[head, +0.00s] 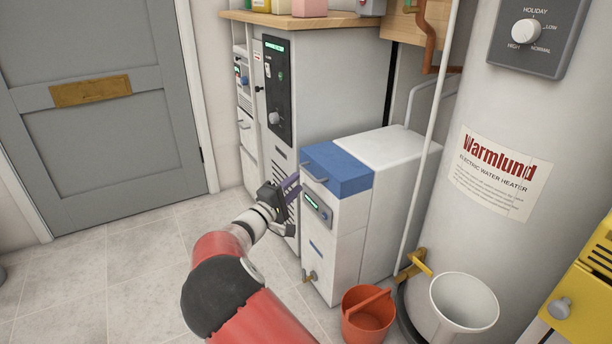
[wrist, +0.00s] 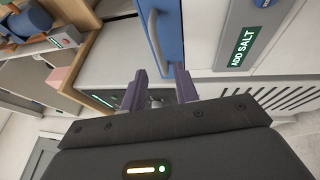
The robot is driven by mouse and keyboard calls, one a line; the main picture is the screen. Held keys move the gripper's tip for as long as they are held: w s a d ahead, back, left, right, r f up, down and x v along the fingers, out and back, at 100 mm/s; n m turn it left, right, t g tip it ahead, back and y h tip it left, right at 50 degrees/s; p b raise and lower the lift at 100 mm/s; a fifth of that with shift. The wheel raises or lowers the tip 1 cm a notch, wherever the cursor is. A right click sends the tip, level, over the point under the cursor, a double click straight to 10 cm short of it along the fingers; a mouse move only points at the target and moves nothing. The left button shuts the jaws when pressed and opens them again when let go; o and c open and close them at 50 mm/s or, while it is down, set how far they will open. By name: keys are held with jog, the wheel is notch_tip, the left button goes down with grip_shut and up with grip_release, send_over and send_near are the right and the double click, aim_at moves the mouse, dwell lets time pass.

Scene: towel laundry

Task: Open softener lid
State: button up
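The water softener (head: 350,220) is a white cabinet with a blue lid (head: 345,167) on its front top. The lid lies flat and shut. A grey bar handle (head: 314,174) is on the lid's front edge. In the wrist view the blue lid (wrist: 173,35) and the handle (wrist: 153,38) show at the top centre. My gripper (head: 291,184) is just left of the lid's front. In the wrist view my gripper (wrist: 160,88) has its two purple fingers apart with nothing held. The handle shows just past the fingertips; I cannot see contact.
The softener's panel (wrist: 245,40) reads "ADD SALT". A taller grey-white machine (head: 310,85) stands behind at left. The tiled floor (head: 110,270) at left is clear.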

aim_at(328, 169)
jog(key=x, duration=0.5)
grip_shut()
